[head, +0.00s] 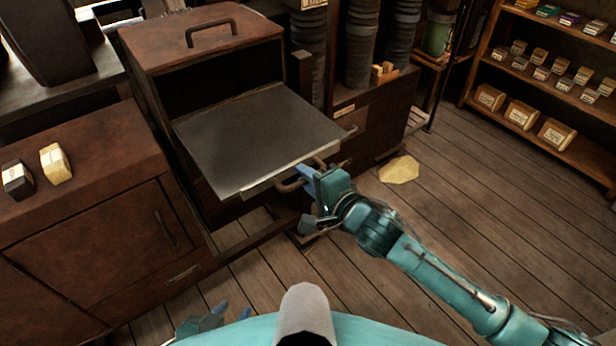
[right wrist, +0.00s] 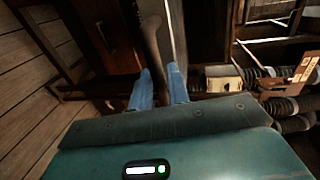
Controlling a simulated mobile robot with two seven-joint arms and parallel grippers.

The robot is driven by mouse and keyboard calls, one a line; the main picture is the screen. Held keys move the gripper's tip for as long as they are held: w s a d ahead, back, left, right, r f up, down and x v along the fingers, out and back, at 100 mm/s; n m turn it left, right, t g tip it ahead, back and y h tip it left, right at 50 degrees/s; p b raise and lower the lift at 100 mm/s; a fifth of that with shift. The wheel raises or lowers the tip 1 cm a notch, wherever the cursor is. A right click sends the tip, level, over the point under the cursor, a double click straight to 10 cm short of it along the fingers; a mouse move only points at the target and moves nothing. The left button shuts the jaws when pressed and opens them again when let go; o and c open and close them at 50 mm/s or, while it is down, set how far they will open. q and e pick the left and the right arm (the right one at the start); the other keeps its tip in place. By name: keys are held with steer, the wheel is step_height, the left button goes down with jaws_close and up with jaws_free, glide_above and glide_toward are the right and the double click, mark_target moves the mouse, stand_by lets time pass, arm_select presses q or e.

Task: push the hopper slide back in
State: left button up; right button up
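The hopper slide (head: 255,135) is a flat dark grey plate with a pale front edge, standing well out of the brown hopper box (head: 205,50). A curved handle (head: 291,185) sits on its front edge. My right gripper (head: 308,175) is at this handle. In the right wrist view the blue fingers (right wrist: 160,88) lie on both sides of the dark handle bar (right wrist: 152,45), which appears to fill the gap between them. My left gripper (head: 233,311) is low at the bottom edge of the head view, away from the slide, its fingertips apart and empty.
A brown cabinet (head: 85,215) with a dark block (head: 17,180) and a yellow block (head: 55,163) on top stands at the left. Shelves (head: 545,85) with small boxes are at the right. A yellow patch (head: 399,169) lies on the open wooden floor.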

arm_select(q)
steer(key=shift+w+r, duration=0.1)
steer(key=shift+r, duration=0.05)
arm_select(e)
jaws_close()
